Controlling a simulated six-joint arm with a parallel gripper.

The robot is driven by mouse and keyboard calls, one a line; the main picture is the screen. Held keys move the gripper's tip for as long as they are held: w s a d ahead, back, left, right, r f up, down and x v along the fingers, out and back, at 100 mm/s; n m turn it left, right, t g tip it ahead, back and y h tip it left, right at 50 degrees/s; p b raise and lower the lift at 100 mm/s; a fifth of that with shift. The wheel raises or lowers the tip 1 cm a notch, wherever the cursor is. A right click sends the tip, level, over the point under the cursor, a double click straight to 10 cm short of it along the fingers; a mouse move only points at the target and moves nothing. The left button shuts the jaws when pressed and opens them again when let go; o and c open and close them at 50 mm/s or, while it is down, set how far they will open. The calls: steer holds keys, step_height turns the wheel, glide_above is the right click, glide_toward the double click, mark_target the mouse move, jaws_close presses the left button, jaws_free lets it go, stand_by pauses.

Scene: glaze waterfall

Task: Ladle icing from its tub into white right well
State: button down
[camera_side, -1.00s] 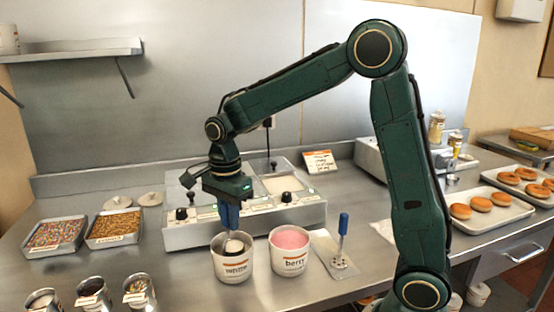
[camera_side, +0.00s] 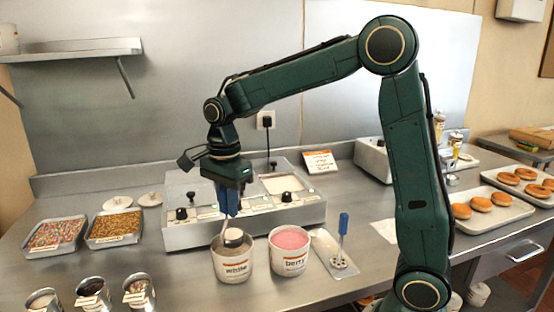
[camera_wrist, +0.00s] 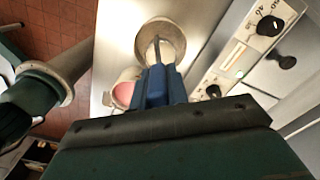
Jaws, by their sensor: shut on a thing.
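My gripper (camera_side: 228,192) is shut on the blue handle of a ladle (camera_side: 229,205), which hangs upright. The ladle's bowl (camera_side: 234,237) is at the mouth of the tub labelled white (camera_side: 234,268); its contents are mostly hidden. In the wrist view the blue handle (camera_wrist: 158,85) runs between my fingers toward the tub (camera_wrist: 172,30). Behind the tub stands the two-well warmer (camera_side: 190,236). Its right well (camera_side: 283,184) looks pale inside. Its left well is mostly hidden behind my gripper.
A berry tub (camera_side: 290,262) with pink icing stands close right of the white tub. Beside it a blue-handled tool (camera_side: 342,240) stands on a rest. Sprinkle trays (camera_side: 57,234) and small cups (camera_side: 92,294) are at the left. Donut trays (camera_side: 485,217) are at the right.

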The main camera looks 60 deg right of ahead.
steer(key=shift+r, duration=1.55)
steer(key=shift+w+d, duration=0.1)
steer(key=shift+d, duration=0.05)
stand_by(0.4)
steer(key=w+d+r+m, duration=0.1)
steer(key=w+d, duration=0.2)
steer(key=d, duration=0.4)
steer(key=w+d+r+m, duration=0.1)
steer(key=w+d+m, duration=0.1)
steer(key=d, duration=0.6)
steer(key=s+d+m, duration=0.2)
steer(key=d+m, duration=0.1)
steer(key=d, duration=1.5)
steer(key=shift+d+r, duration=0.25)
steer(key=shift+r, duration=0.1)
steer(key=shift+f, duration=1.45)
steer(key=shift+a, duration=0.1)
steer(key=shift+s+a+r+t+h, duration=0.15)
steer(key=shift+s+a+t+h, duration=0.3)
steer(key=shift+s+t+h, duration=0.25)
steer(key=shift+s+a+r+t+h, duration=0.1)
steer(key=shift+s+a+t+h, duration=0.35)
steer(key=shift+t, duration=0.35)
